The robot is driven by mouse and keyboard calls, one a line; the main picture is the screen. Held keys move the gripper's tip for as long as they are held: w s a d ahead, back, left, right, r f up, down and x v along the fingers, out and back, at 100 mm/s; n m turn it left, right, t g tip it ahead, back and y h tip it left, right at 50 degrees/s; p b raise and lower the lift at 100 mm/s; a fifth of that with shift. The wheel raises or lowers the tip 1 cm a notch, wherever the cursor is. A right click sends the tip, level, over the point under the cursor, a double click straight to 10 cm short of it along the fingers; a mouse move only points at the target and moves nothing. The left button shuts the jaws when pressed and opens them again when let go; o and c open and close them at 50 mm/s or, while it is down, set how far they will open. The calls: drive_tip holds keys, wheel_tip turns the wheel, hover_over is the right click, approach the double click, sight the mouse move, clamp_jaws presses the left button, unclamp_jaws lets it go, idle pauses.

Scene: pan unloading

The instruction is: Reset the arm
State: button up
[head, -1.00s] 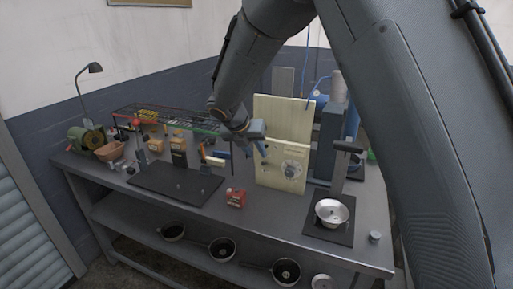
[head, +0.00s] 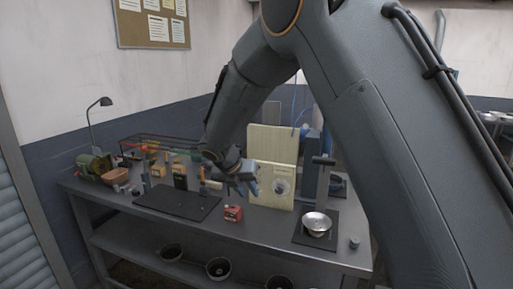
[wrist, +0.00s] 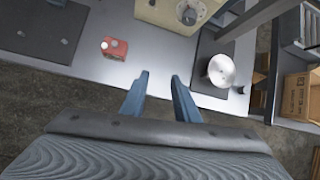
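My gripper (wrist: 158,90) shows in the wrist view with its two blue fingers apart and nothing between them. In the head view my gripper (head: 246,180) hangs in front of the cream panel, above the workbench. My arm crosses the upper middle and right of the head view and hides part of the back wall. A silver pan (head: 316,222) sits on a dark square plate at the bench's right end. The pan also shows in the wrist view (wrist: 221,70), right of my fingers.
A red box (head: 233,212) stands on the bench (head: 262,236) near its front edge. A black mat (head: 178,203) lies to its left. A cream panel (head: 271,148) with a dial stands behind. Several round pans (head: 218,268) sit on the lower shelf. Cardboard boxes (wrist: 295,95) show in the wrist view.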

drive_tip(key=s+d+f+m+g+y+b, duration=0.1)
drive_tip(key=s+d+f+m+g+b, duration=0.35)
drive_tip(key=s+d+m, duration=1)
drive_tip(key=s+d+f+m+y+b, duration=0.1)
drive_tip(key=s+d+f+m+b, duration=0.1)
drive_tip(key=s+m, duration=0.5)
drive_tip(key=s+d+f+m+y+b, duration=0.1)
drive_tip(key=s+d+f+m, duration=0.4)
drive_tip(key=m, duration=0.7)
drive_tip(key=s+d+b, duration=0.1)
drive_tip(key=s, duration=0.1)
drive_tip(key=shift+s+f, duration=0.2)
drive_tip(key=shift+s, duration=0.1)
